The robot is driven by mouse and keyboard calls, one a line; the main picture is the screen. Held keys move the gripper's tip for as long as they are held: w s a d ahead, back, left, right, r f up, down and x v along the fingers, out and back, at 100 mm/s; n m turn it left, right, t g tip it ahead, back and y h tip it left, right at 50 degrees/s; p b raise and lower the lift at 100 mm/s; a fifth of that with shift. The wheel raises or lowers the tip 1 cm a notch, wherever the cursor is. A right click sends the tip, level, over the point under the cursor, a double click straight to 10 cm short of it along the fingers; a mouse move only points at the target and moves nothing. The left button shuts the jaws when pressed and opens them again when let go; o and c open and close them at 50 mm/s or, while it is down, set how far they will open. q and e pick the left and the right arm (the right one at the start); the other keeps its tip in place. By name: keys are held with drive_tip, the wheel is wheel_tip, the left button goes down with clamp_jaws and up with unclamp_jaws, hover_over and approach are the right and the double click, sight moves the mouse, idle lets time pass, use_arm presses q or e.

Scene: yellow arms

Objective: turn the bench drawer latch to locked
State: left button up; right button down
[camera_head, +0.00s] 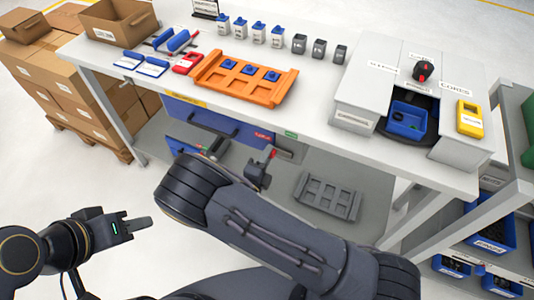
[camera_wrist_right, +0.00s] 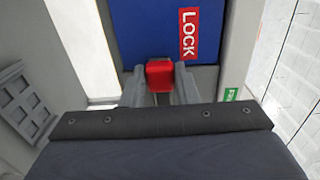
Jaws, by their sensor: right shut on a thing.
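The blue bench drawer (camera_head: 215,122) is under the front of the white workbench; it also fills the top of the right wrist view (camera_wrist_right: 145,30). A red label reading LOCK (camera_wrist_right: 188,35) is on its right part. The latch's red handle (camera_wrist_right: 160,74) is just below the drawer face, left of and below that label. My right gripper (camera_wrist_right: 159,88) is shut on the red handle, one finger on each side. The latch's base is hidden behind the gripper. My left gripper (camera_head: 128,226) is at the lower left, away from the bench; its finger gap is not clear.
The workbench top (camera_head: 320,110) holds an orange tray (camera_head: 240,92), several small bins and a grey housing (camera_head: 385,75). A grey tray (camera_head: 327,194) lies on the lower shelf.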

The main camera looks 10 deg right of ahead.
drive_tip(key=shift+f, duration=0.15)
idle(0.3)
drive_tip(key=c, duration=1.1)
unclamp_jaws()
drive_tip(key=shift+s+a, duration=0.1)
drive_tip(key=v, duration=0.7)
drive_tip(key=shift+s+a+b, duration=0.2)
drive_tip(key=shift+s+b, duration=0.1)
drive_tip(key=shift+d, duration=0.1)
